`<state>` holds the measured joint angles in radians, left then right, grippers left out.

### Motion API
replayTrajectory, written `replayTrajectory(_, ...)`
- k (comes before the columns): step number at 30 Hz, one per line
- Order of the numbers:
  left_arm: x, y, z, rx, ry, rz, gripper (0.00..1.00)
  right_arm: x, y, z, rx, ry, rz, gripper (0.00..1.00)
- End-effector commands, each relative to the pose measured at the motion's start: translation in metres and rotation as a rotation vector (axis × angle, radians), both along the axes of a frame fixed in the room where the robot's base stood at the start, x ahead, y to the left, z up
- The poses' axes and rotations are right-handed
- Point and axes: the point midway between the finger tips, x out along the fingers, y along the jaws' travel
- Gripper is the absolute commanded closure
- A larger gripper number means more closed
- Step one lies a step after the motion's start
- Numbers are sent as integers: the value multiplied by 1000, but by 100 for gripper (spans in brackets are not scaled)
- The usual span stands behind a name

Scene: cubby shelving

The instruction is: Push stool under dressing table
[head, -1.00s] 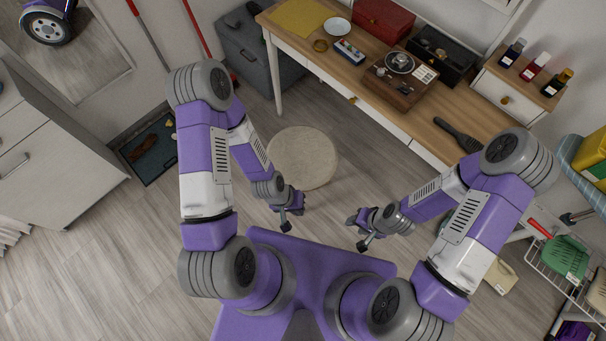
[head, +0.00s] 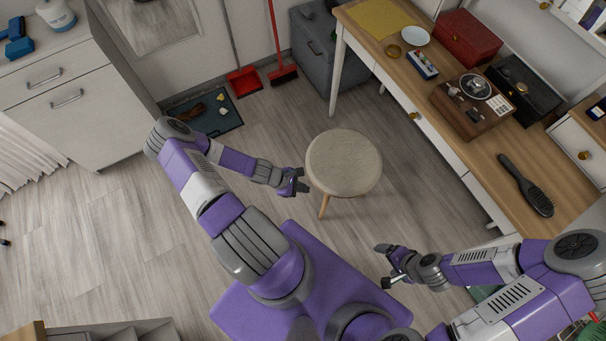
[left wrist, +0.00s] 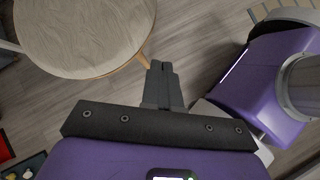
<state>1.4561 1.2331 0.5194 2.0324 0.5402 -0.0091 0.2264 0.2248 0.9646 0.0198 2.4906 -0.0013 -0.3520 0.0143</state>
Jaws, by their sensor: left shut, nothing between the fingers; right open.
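The round stool (head: 344,160) has a pale beige seat and wooden legs. It stands upright on the floor, in front of the dressing table (head: 458,150) and clear of it. My left gripper (head: 303,182) is shut and empty, just left of the stool's seat in the head view. In the left wrist view the stool (left wrist: 82,30) fills the upper left, and the shut fingers (left wrist: 162,72) lie close to its rim; I cannot tell whether they touch. My right gripper (head: 384,266) is open and empty, below and to the right of the stool.
The table top holds a red box (head: 468,38), a record player (head: 473,105) and a hairbrush (head: 526,185). A grey cabinet (head: 325,50) stands past the table's far leg. A dark tray (head: 205,112) and a red dustpan (head: 245,82) lie by the wall. Floor between stool and table is clear.

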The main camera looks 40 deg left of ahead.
Motion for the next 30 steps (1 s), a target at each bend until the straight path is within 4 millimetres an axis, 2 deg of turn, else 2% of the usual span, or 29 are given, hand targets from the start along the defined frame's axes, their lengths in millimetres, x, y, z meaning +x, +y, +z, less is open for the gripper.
replayTrajectory(1, -4, 24, -12, -32, 10, 124, 100, 0, 0, -8, 0, 0, 0, 13)
replayTrajectory(6, -16, 80, -26, -111, 17, 407, 100, 0, 0, -16, 0, 0, 0, 13)
replayTrajectory(9, -22, 99, -29, -135, 15, 496, 100, 0, 0, -18, 0, 0, 0, 13)
replayTrajectory(11, -23, 105, -30, -143, 12, 525, 100, 0, 0, -19, 0, 0, 0, 13)
replayTrajectory(17, -12, 102, -45, -149, 12, 540, 100, 0, 0, -27, 0, 0, 0, 13)
replayTrajectory(27, 33, 79, -98, -148, 12, 538, 100, 0, 0, -56, 0, 0, 0, 13)
replayTrajectory(30, 47, 72, -104, -148, 10, 536, 100, 0, 0, -62, 0, 0, 0, 13)
